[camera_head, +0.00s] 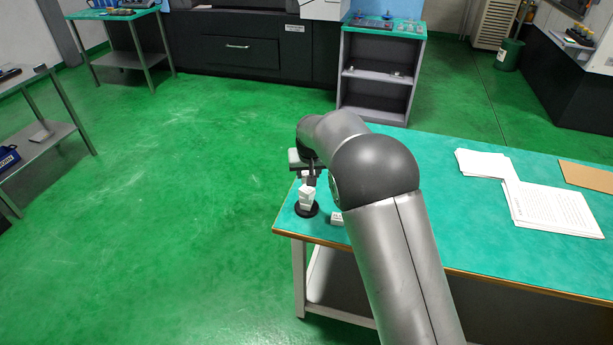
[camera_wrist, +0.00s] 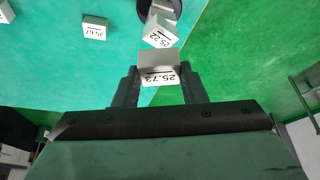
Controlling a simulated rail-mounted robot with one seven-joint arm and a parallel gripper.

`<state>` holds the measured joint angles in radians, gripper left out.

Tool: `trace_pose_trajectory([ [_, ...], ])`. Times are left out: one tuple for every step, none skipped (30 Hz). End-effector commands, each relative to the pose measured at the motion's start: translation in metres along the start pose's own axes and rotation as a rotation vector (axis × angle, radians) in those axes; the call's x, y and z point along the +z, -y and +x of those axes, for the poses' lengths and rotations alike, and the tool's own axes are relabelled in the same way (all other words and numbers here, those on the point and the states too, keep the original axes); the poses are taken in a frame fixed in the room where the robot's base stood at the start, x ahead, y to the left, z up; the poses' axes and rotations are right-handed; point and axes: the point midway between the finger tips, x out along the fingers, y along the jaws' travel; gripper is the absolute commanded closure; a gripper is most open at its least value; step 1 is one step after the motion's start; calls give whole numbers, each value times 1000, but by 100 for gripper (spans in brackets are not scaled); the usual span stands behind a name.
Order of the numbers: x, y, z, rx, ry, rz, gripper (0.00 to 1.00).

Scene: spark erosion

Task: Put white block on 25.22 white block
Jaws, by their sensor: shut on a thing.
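My gripper (camera_wrist: 158,76) is shut on a white block marked 25.73 (camera_wrist: 156,60), held between its two dark fingers. The white block marked 25.22 (camera_wrist: 160,32) sits just beyond it in the wrist view, turned at an angle to the held block. A black round base (camera_wrist: 170,6) shows by the 25.22 block. In the head view, my gripper (camera_head: 308,180) is over the table's left corner, above the white 25.22 block (camera_head: 307,195) and the black base (camera_head: 306,211). I cannot tell whether the two blocks touch.
A white block marked 25.67 (camera_wrist: 94,27) lies on the green table, with another white block (camera_wrist: 5,12) farther left. Papers (camera_head: 552,208) and a brown board (camera_head: 588,176) lie on the table's right. The table edge (camera_head: 300,238) is close to the base.

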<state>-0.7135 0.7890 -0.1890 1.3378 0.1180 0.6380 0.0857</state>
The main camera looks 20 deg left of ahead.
Motion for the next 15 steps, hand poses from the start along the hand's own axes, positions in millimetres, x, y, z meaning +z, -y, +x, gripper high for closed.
trace_pose_trajectory([
  [-4, 0, 5, 1, -1, 0, 91],
  [-4, 0, 9, 1, -1, 0, 91],
  [-5, 1, 12, 1, -1, 0, 91],
  [-6, 1, 14, 0, -2, 0, 91],
  [-7, 1, 16, 0, -3, 0, 91],
  [-7, 1, 18, 0, -2, 0, 91],
  [-7, 2, 20, 0, -2, 0, 91],
  [-8, 2, 22, 0, -1, 0, 91],
  [-9, 2, 26, 0, -1, 0, 91],
  [-6, 2, 30, 0, 0, 0, 91],
  [-4, 2, 35, 0, 2, 1, 91],
  [-2, 2, 40, 0, 2, 1, 91],
  [0, 2, 44, 0, 1, 1, 91],
  [2, 2, 48, 0, 2, 1, 91],
  [3, 2, 51, 0, 0, 1, 91],
])
